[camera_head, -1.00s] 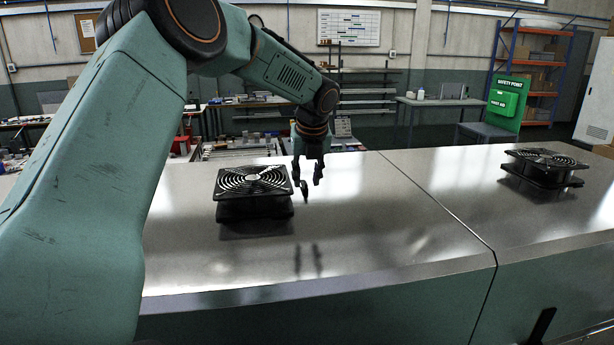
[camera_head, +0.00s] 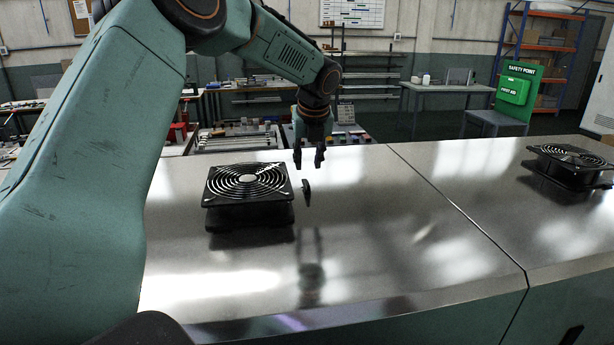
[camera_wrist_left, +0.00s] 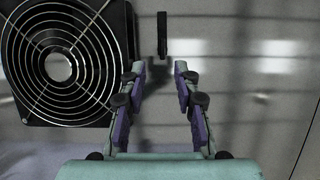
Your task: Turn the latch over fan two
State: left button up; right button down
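A small black latch (camera_head: 306,193) stands on the shiny metal dryer top, just right of the nearer black fan (camera_head: 247,183). In the left wrist view the latch (camera_wrist_left: 162,35) is a narrow dark bar pointing up the picture, ahead of the fingertips, with the fan (camera_wrist_left: 60,66) to its left. My left gripper (camera_head: 309,160) points down above and beyond the latch. Its fingers (camera_wrist_left: 160,68) are apart with nothing between them, and the latch looks free of them. No number shows on the fan. My right gripper is not in view.
A second black fan (camera_head: 572,163) sits on the dryer top at the far right. A seam crosses the metal top (camera_head: 400,240) between the fans. The top right of the latch is clear. A green safety board (camera_head: 516,88) and shelves stand behind.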

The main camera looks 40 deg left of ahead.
aim_at(308, 183)
pick_arm(q)
jog(key=p+x, duration=0.1)
jog(key=x, duration=0.6)
jog(key=shift+w+f, duration=0.1)
jog(key=shift+f, duration=0.1)
jog(key=shift+d, duration=0.25)
jog(key=shift+d+r, duration=0.1)
jog(key=shift+d, duration=0.05)
jog(key=shift+c, duration=0.2)
jog(key=shift+a, duration=0.35)
jog(key=c, duration=0.5)
jog(key=shift+w+d, duration=0.1)
jog(key=shift+d, duration=0.05)
grip_shut()
